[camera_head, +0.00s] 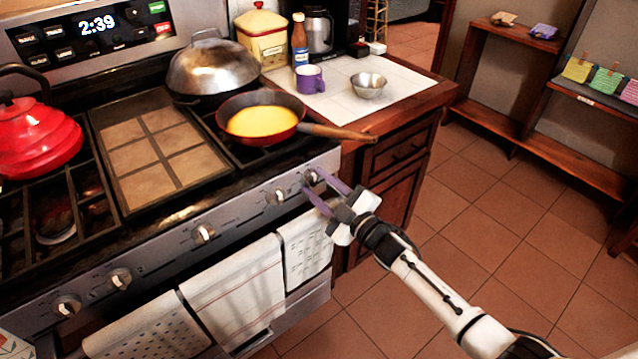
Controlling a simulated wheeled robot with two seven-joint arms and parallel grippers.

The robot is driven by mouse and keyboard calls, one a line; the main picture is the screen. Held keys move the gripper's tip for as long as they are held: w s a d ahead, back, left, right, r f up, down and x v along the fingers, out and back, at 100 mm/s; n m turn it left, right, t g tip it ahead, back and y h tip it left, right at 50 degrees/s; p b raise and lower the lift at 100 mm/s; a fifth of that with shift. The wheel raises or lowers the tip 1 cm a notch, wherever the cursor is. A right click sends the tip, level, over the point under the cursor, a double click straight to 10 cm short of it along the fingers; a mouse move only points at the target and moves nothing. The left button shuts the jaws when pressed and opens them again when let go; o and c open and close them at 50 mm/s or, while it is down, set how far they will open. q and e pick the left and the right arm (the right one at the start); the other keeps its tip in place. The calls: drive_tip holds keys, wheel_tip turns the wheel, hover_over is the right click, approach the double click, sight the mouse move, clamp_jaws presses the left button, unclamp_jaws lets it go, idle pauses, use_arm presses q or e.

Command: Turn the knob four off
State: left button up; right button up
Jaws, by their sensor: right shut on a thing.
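A row of several silver knobs runs along the front panel of the stove (230,222). The rightmost knob (311,177) sits between the purple fingers of my right gripper (313,180), which is shut on it. The fingers partly cover this knob. The knob just left of it (276,196) is free, as are the middle knob (204,233) and the two at the left, one (120,278) nearer the middle and one (67,306) at the far left. I cannot read the knob markings. My left gripper is out of view.
A pan (262,117) with yellow food stands on the right burner, its wooden handle (338,131) reaching out above my right gripper. A red kettle (36,135) and a domed pot (212,68) are on the stove. Towels (233,292) hang below the knobs. The floor at right is clear.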

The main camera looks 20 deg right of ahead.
idle(0.6)
drive_tip(key=o, duration=1)
drive_tip(key=shift+o, duration=0.2)
drive_tip(key=v, duration=1)
drive_tip(key=shift+s, duration=0.15)
drive_tip(key=shift+d, duration=0.1)
drive_tip(key=s+a+f+m+g+h, duration=0.2)
drive_tip(key=s+f, duration=0.6)
drive_tip(key=s, duration=0.5)
drive_tip(key=s+a+f+m+g+h, duration=0.1)
drive_tip(key=s+a+f+m+g, duration=0.2)
drive_tip(key=s, duration=1)
wheel_tip(320, 180, down, 5)
drive_tip(key=m+g, duration=0.3)
drive_tip(key=m, duration=0.3)
drive_tip(key=shift+s+a+f+g+h, duration=0.2)
drive_tip(key=shift+a+g+h, duration=0.1)
drive_tip(key=shift+a+h, duration=0.1)
